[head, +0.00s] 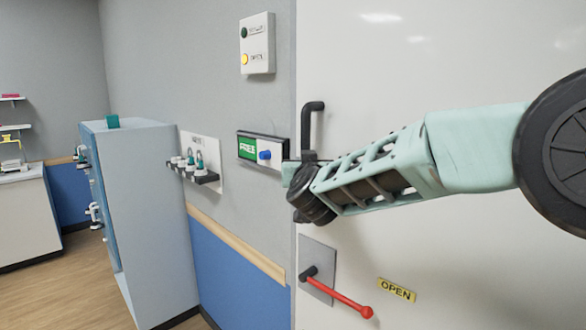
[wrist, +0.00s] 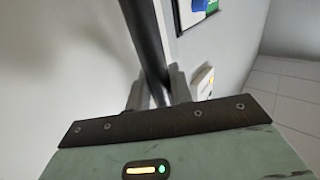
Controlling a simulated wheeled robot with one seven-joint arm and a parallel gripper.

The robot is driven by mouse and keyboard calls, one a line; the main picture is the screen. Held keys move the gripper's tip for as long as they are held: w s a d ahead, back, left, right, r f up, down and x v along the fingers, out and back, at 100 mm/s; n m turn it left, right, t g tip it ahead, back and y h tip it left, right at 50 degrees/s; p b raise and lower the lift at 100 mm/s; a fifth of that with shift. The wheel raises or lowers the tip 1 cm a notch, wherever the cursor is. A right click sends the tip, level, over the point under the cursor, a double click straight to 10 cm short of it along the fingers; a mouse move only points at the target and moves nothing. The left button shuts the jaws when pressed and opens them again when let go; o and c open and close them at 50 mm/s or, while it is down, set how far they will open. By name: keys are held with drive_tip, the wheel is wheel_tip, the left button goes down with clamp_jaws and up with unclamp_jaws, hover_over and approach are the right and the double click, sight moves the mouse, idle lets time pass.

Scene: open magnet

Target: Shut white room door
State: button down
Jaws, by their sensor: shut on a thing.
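The white room door (head: 450,60) fills the right half of the head view. Its left edge runs next to the grey wall; I cannot tell whether a gap is open there. A black vertical pull handle (head: 307,125) stands near that edge. My gripper (head: 300,175) is at the handle, and my wrist hides its lower part. In the wrist view the dark handle bar (wrist: 143,35) runs between the two fingers of my gripper (wrist: 158,92), which is shut on it. Below, a red lever (head: 345,300) on a grey plate slants down to the right, beside a yellow OPEN label (head: 397,290).
On the wall left of the door are a green FREE sign (head: 248,148) with a blue knob and a white button box (head: 257,45). Wooden floor (head: 70,280) is clear at lower left.

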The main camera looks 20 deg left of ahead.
drive_tip(key=shift+w+d+f, duration=0.1)
drive_tip(key=shift+w+d, duration=0.1)
drive_tip(key=shift+w, duration=0.3)
drive_tip(key=shift+w+d+f, duration=0.1)
drive_tip(key=shift+w+d, duration=0.1)
drive_tip(key=shift+w, duration=0.25)
drive_tip(key=c, duration=1.3)
unclamp_jaws()
drive_tip(key=shift+d, duration=0.15)
drive_tip(key=shift+r, duration=0.1)
drive_tip(key=b+v, duration=0.7)
drive_tip(key=v, duration=1)
drive_tip(key=shift+s+b, duration=0.2)
drive_tip(key=shift+b, duration=0.1)
drive_tip(key=shift+d, duration=0.1)
